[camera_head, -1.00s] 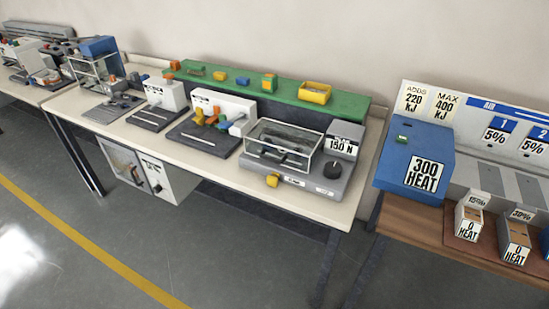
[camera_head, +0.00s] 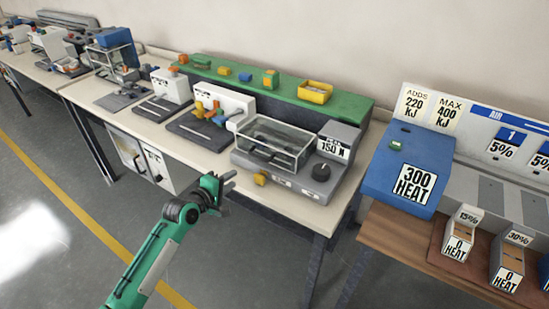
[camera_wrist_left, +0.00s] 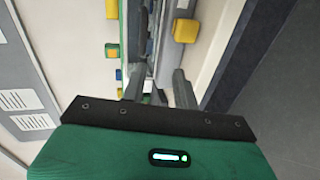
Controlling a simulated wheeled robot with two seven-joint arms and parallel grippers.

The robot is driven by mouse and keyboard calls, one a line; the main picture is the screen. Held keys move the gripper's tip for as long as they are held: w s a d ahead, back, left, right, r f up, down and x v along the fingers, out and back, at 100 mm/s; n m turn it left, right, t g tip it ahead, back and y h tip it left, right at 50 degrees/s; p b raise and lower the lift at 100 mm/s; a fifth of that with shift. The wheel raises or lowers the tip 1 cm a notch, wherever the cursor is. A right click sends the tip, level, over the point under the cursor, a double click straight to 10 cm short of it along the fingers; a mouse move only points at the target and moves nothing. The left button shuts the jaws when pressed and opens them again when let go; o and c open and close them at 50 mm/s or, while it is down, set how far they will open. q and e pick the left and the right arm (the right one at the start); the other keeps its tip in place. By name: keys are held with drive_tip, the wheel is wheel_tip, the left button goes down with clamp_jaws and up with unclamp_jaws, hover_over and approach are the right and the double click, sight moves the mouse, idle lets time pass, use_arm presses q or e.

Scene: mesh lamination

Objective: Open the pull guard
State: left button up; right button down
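The pull guard (camera_head: 270,143) is a clear box with pale edges on the grey pull tester marked 150 N (camera_head: 318,182). It sits down over the tester's bed and looks closed. A yellow knob (camera_head: 261,179) sticks out at the tester's front; a yellow block that looks like this knob shows in the left wrist view (camera_wrist_left: 186,27). My left gripper (camera_head: 230,181) is in front of the bench edge, left of the knob and apart from it. In the left wrist view its fingers (camera_wrist_left: 158,88) stand apart with nothing held. My right gripper is not in view.
A green shelf (camera_head: 225,85) with small coloured blocks and a yellow bin (camera_head: 315,92) runs behind the tester. A white unit (camera_head: 225,103) with coloured levers stands left of it. A blue heat box (camera_head: 408,168) stands on the table at right. The floor in front is clear.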

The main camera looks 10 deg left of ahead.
sight(258, 157)
use_arm(q)
drive_tip(key=shift+h, duration=0.3)
drive_tip(key=w+d, duration=0.1)
drive_tip(key=w, duration=0.3)
drive_tip(key=w+d, duration=0.2)
drive_tip(key=w, duration=0.2)
drive_tip(key=w+d, duration=0.2)
drive_tip(key=w, duration=0.2)
drive_tip(key=shift+w+d+p, duration=0.1)
drive_tip(key=shift+p, duration=0.2)
drive_tip(key=shift+w+d+f, duration=0.15)
drive_tip(key=shift+w, duration=0.15)
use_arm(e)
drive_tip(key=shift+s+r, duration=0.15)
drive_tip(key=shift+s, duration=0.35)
use_arm(q)
clamp_jaws()
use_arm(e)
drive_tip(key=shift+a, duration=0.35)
